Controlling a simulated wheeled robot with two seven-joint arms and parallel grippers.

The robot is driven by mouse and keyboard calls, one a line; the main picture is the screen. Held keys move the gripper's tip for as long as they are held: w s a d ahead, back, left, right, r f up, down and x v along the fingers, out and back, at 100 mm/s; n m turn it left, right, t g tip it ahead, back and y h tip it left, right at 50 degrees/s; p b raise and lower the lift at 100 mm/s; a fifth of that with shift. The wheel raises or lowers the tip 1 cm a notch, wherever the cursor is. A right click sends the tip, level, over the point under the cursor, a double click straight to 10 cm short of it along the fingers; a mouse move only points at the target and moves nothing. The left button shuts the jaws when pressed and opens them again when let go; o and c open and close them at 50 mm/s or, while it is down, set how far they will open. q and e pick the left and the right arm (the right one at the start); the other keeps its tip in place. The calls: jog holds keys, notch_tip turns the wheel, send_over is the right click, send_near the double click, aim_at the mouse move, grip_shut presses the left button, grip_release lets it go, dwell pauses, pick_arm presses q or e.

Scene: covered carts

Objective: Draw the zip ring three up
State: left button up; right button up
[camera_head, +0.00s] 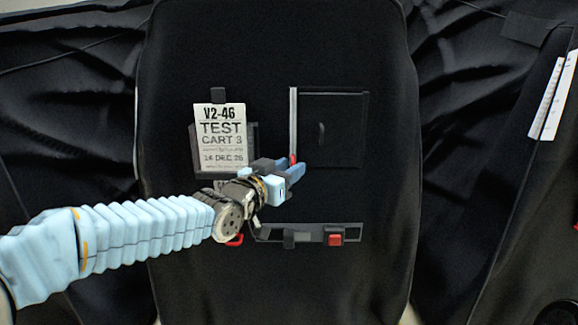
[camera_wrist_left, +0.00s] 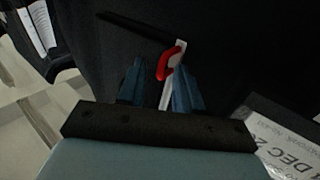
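The red zip ring (camera_head: 293,159) hangs at the lower end of a pale upright zip strip (camera_head: 293,115) on the black cover of the middle cart. My left gripper (camera_head: 290,170) reaches in from the lower left and its fingertips are at the ring. In the left wrist view, the two blue fingers (camera_wrist_left: 160,75) stand apart. The red ring (camera_wrist_left: 168,62) shows between their tips, closer to the right finger, with the pale strip (camera_wrist_left: 167,92) running down between them. Whether a finger touches the ring I cannot tell. My right gripper is not in view.
A "TEST CART 3" label (camera_head: 220,130) hangs left of the zip, partly behind my gripper. A dark square panel (camera_head: 333,130) lies right of it. Below is a dark strip (camera_head: 310,234) with a red block (camera_head: 336,239). Dark covers hang on both sides.

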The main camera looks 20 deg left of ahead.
pick_arm(q)
jog(key=shift+w+d, duration=0.1)
jog(key=shift+w, duration=0.2)
grip_shut()
jog(key=shift+r, duration=0.1)
dwell(1.2)
